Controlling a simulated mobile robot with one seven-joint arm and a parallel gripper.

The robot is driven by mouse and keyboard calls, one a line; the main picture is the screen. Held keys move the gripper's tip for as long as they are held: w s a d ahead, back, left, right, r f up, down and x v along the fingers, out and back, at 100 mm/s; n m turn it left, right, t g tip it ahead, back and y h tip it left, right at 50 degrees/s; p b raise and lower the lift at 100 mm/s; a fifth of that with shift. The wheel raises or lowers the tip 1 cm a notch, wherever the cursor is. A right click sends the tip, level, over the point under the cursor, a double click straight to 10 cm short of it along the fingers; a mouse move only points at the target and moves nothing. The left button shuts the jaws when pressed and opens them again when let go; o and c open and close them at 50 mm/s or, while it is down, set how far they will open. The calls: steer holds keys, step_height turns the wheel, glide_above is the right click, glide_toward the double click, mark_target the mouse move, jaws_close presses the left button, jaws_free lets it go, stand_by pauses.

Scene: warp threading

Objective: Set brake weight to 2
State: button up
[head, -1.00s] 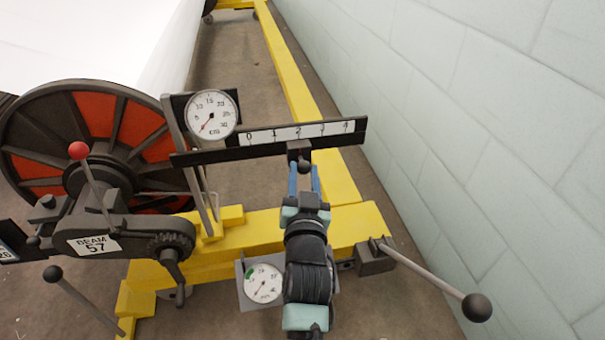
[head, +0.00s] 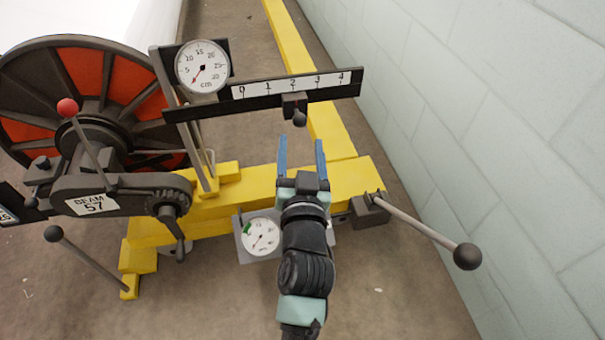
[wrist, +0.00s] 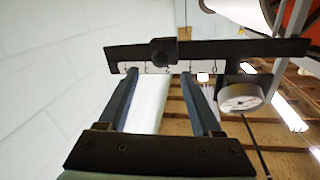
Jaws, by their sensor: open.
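The brake weight (head: 294,104) is a small dark block with a round knob below it. It hangs on the black scale bar (head: 345,87), right under the mark 2. The bar's white strip reads 0 to 4. My gripper (head: 301,150) is open and empty below the weight, its two blue fingers apart and clear of the knob. In the wrist view the weight (wrist: 164,52) shows on the bar (wrist: 225,48), beyond and between the spread fingers (wrist: 162,85).
A dial marked cm (head: 202,67) sits at the bar's left end. A red-knobbed lever (head: 90,145) and the beam wheel (head: 85,65) stand left. A lower gauge (head: 262,237) is beside my arm. A long ball-ended lever (head: 425,230) juts right, near the pale wall (head: 480,100).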

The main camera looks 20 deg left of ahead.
steer(key=v, duration=0.7)
stand_by(0.4)
steer(key=d+r+t+h+p, duration=0.1)
steer(key=d+r+t+p, duration=0.15)
steer(key=r, duration=1.05)
steer(key=d+r+n+t+h+p, duration=0.1)
steer(key=d+r+t+p, duration=0.15)
steer(key=r, duration=1.05)
steer(key=d+r+t+p, duration=0.15)
steer(key=d+r, duration=0.25)
steer(key=r, duration=1)
steer(key=s+d+r+m+t+h+p, duration=0.1)
steer(key=s+d+r+m+t+h, duration=0.1)
steer(key=s+r, duration=0.35)
steer(key=s+d+r+m+t+h+p, duration=0.1)
steer(key=s+d+r+t+h, duration=0.15)
steer(key=r, duration=0.55)
step_height(320, 180, up, 38)
steer(key=p, duration=3.8)
steer(key=shift+h, duration=0.25)
